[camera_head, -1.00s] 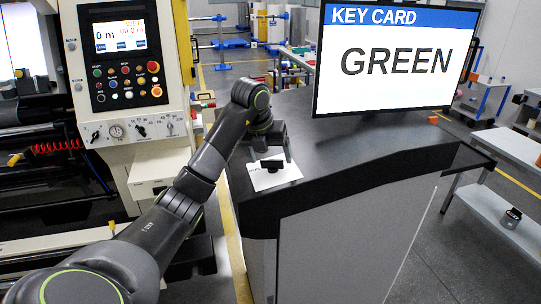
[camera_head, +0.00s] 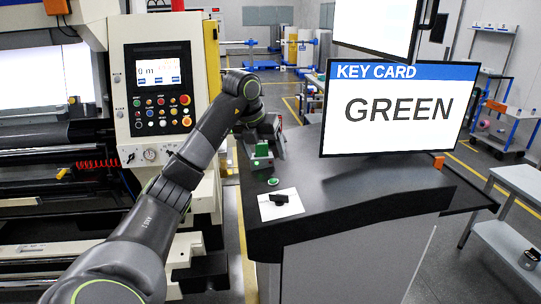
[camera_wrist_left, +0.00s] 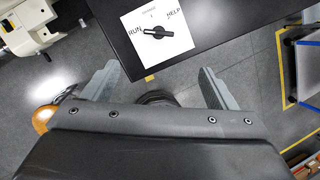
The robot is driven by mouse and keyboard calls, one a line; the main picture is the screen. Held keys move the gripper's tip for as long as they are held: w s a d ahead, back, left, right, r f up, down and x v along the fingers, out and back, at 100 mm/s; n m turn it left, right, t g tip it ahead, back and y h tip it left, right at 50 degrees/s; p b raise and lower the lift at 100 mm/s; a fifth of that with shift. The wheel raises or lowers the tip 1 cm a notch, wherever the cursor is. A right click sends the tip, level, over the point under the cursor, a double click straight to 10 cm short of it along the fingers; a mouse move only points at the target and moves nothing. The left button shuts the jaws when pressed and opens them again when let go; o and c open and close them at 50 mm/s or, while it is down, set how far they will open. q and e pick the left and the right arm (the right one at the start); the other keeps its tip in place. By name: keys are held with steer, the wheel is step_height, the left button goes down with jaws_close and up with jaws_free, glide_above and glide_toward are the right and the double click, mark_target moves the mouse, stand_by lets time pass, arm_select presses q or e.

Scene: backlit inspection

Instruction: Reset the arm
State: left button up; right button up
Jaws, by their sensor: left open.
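My left gripper (camera_head: 266,140) is open and empty, over the far left part of the dark console (camera_head: 350,190). Its two fingers stand wide apart in the left wrist view (camera_wrist_left: 157,72). A black rotary switch (camera_head: 279,200) sits on a white card (camera_head: 268,211) at the console's near left. In the wrist view the switch (camera_wrist_left: 160,33) lies ahead of the fingers and apart from them, between the printed words RUN and HELP. My right gripper is not in view.
A monitor (camera_head: 395,110) reading KEY CARD GREEN stands on the console. A green button (camera_head: 272,181) and a green item (camera_head: 262,156) are near my left gripper. A machine control panel (camera_head: 160,90) is at left. A grey bench (camera_head: 505,215) is at right.

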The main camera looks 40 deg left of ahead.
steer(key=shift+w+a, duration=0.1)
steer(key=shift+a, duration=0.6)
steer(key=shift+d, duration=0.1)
